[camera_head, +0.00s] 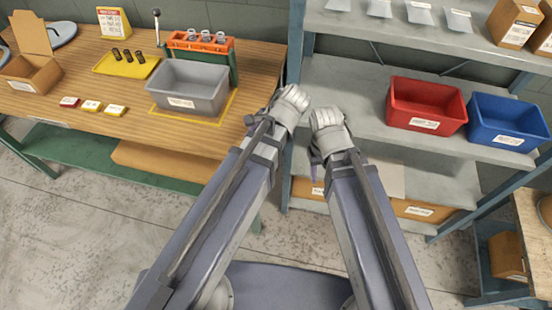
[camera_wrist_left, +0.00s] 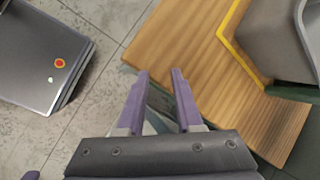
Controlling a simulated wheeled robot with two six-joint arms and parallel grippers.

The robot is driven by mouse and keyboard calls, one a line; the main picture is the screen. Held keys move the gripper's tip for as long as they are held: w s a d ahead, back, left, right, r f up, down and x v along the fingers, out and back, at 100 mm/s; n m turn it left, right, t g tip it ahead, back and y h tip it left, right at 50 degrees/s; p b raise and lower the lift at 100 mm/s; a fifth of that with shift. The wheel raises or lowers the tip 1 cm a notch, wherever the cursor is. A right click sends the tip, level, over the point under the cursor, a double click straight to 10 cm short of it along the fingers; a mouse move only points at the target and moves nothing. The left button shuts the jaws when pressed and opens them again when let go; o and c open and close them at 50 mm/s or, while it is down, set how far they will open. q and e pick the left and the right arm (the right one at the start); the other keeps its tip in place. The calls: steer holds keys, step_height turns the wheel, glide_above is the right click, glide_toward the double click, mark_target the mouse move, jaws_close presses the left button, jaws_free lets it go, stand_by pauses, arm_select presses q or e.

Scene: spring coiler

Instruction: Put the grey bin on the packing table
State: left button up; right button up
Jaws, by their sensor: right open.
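The grey bin (camera_head: 190,88) stands upright on a wooden-topped bench (camera_head: 215,155) at the left, inside a yellow outline. It looks empty and has a white label on its front. Part of it shows at the top right of the left wrist view (camera_wrist_left: 275,40). My left gripper (camera_wrist_left: 162,73) is open and empty over the bench's edge, apart from the bin. My right gripper (camera_head: 316,172) is open in front of the shelf rack, well right of the bin, mostly hidden by its wrist. I cannot tell which surface is the packing table.
An orange rack (camera_head: 200,43), a yellow tray (camera_head: 126,63) and an open carton (camera_head: 30,70) share the bench. A red bin (camera_head: 426,104) and a blue bin (camera_head: 507,122) stand on the shelf rack (camera_head: 350,95). Another wooden-topped table (camera_head: 532,225) shows at the right edge.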

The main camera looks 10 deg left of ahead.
arm_select(q)
steer(key=s+d+f+n+g+h, duration=0.1)
steer(key=s+d+f+n+h, duration=0.2)
steer(key=d, duration=0.6)
steer(key=s+n+h, duration=0.2)
steer(key=s+n, duration=0.1)
steer(key=s, duration=0.1)
steer(key=shift+d, duration=0.15)
